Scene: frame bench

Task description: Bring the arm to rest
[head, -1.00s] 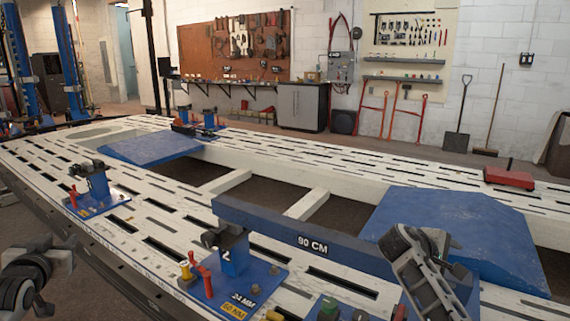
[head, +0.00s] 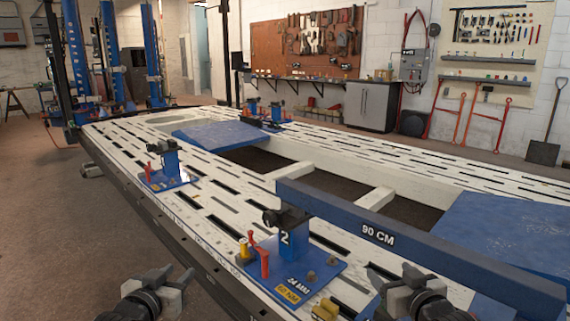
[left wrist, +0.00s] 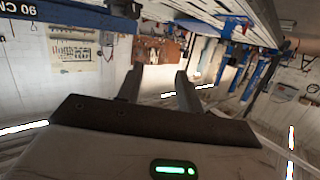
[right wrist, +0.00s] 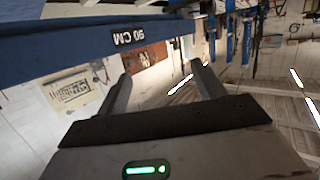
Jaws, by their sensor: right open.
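My right gripper (head: 408,278) is at the bottom of the head view, low and in front of the bench's near edge. The right wrist view shows its two fingers (right wrist: 163,80) apart with nothing between them. My left gripper (head: 152,287) is at the lower left, over the floor side of the bench edge. In the left wrist view its fingers (left wrist: 156,80) also stand apart and empty. Neither gripper visibly touches anything, though the right one overlaps the bench in the picture.
The white slotted frame bench (head: 215,235) fills the middle. A blue beam marked 90 CM (head: 335,215) crosses its near right part, close to my right gripper. A blue clamp plate marked 2 (head: 310,265) stands between the grippers. Bare floor (head: 60,240) lies at left.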

